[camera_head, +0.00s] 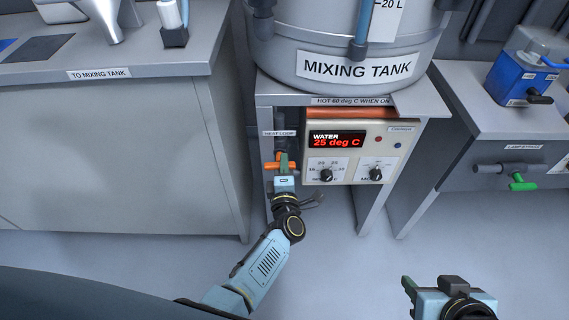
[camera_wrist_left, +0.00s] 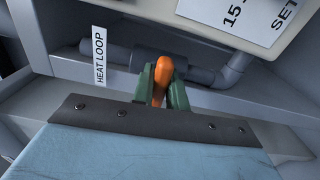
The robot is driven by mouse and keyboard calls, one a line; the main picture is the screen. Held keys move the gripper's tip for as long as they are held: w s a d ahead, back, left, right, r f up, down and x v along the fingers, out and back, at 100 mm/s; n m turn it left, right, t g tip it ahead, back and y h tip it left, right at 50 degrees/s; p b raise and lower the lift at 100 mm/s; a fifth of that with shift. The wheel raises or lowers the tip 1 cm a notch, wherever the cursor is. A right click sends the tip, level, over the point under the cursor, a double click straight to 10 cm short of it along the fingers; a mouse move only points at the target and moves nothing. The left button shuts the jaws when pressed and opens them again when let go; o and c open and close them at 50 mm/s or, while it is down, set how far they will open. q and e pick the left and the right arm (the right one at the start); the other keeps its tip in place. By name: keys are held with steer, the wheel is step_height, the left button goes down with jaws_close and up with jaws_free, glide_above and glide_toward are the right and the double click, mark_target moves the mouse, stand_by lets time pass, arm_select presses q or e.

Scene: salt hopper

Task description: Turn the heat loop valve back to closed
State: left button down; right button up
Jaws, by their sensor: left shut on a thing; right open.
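The heat loop valve has an orange handle (camera_head: 271,165) on a grey pipe under the mixing tank stand, left of the control box. In the left wrist view the orange handle (camera_wrist_left: 160,78) sits between the green fingers of my left gripper (camera_wrist_left: 163,92), which is shut on it. The grey pipe (camera_wrist_left: 201,75) runs behind it, beside a "HEAT LOOP" label (camera_wrist_left: 99,58). In the head view my left gripper (camera_head: 283,166) partly hides the valve. My right gripper (camera_head: 409,287) is open and empty over the floor at the lower right.
The control box (camera_head: 315,167) reads "WATER 25 deg C" and has two knobs. The mixing tank (camera_head: 345,45) stands above it. A stand leg (camera_head: 368,205) is right of my left arm. A grey cabinet (camera_head: 120,155) is at left. A green-handled valve (camera_head: 520,182) is at right.

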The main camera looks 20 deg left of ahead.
arm_select(q)
steer(key=shift+f, duration=0.1)
arm_select(e)
steer(key=shift+f, duration=0.1)
arm_select(q)
steer(key=c, duration=1.4)
jaws_free()
steer(key=shift+s, duration=0.15)
arm_select(e)
steer(key=shift+s, duration=0.1)
arm_select(q)
steer(key=p+v, duration=0.3)
steer(key=v, duration=1)
steer(key=shift+p, duration=0.3)
arm_select(e)
steer(key=s+d+f+g+h, duration=0.1)
steer(key=s+d+f+g, duration=0.2)
steer(key=f, duration=0.4)
steer(key=shift+s+d+f+g+h, duration=0.25)
steer(key=shift+s+d+g+h, duration=0.1)
steer(key=shift+s+g, duration=0.45)
arm_select(q)
steer(key=shift+s, duration=0.1)
arm_select(e)
steer(key=shift+s, duration=0.1)
